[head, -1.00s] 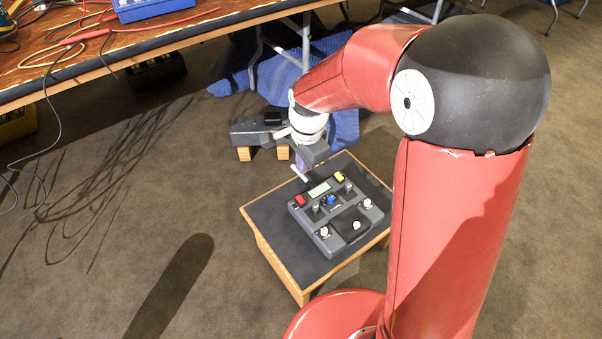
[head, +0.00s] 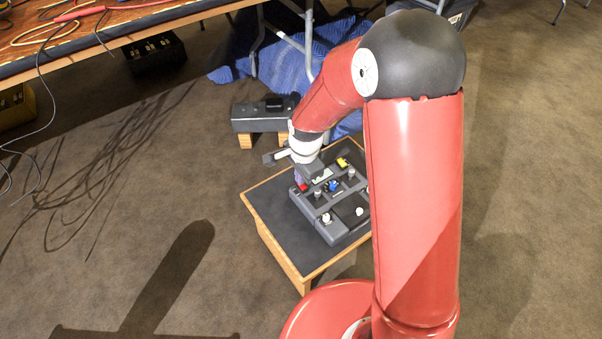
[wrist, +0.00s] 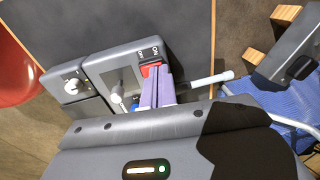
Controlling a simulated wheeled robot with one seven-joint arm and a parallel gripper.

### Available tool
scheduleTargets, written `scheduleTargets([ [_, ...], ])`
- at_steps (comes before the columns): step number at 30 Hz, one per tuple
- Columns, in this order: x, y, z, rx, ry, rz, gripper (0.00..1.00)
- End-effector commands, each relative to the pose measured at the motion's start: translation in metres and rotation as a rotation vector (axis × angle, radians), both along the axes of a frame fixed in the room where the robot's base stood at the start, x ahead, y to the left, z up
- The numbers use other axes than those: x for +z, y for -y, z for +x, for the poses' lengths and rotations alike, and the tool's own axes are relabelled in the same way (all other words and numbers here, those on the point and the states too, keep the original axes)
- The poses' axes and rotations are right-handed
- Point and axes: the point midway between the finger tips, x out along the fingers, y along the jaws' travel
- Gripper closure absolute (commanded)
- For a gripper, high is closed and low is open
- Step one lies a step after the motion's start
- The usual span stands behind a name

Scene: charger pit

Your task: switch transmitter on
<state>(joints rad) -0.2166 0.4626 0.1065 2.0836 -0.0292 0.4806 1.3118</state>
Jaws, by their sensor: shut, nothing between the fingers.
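The dark grey transmitter (head: 345,232) lies on a low wooden stand with a black top (head: 270,213). It has sticks, knobs, a yellow button (head: 342,162) and a red switch (head: 302,188) at its far left corner. In the wrist view the red switch (wrist: 149,71) shows beside an ON/OFF label (wrist: 151,54). My gripper (wrist: 156,76) is shut and empty, its purple fingertips right at the red switch. I cannot tell whether they touch it. The fingers hide part of the switch, so its position is unclear. My arm covers the transmitter's right edge in the head view.
A pale antenna rod (wrist: 208,80) sticks out beside my fingers. A grey device (head: 258,116) on wooden blocks stands behind the stand, near a blue quilted blanket (head: 233,74). A workbench with cables (head: 110,42) is at upper left. The carpet left of the stand is clear.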

Motion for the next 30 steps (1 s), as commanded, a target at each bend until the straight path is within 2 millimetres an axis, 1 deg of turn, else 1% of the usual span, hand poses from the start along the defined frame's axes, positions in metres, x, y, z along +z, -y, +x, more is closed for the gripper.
scheduleTargets([
  [4, -0.001, 0.000, 0.000, 0.000, 0.000, 0.000, 1.00],
  [6, -0.009, -0.003, 0.002, 0.001, -0.001, 0.000, 1.00],
  [8, -0.006, -0.002, 0.002, 0.000, -0.002, 0.000, 1.00],
  [16, -0.007, -0.001, -0.001, 0.000, -0.005, -0.001, 1.00],
  [25, -0.006, 0.008, -0.013, 0.000, -0.012, -0.004, 1.00],
  [30, -0.006, 0.009, -0.014, -0.001, -0.011, -0.004, 1.00],
])
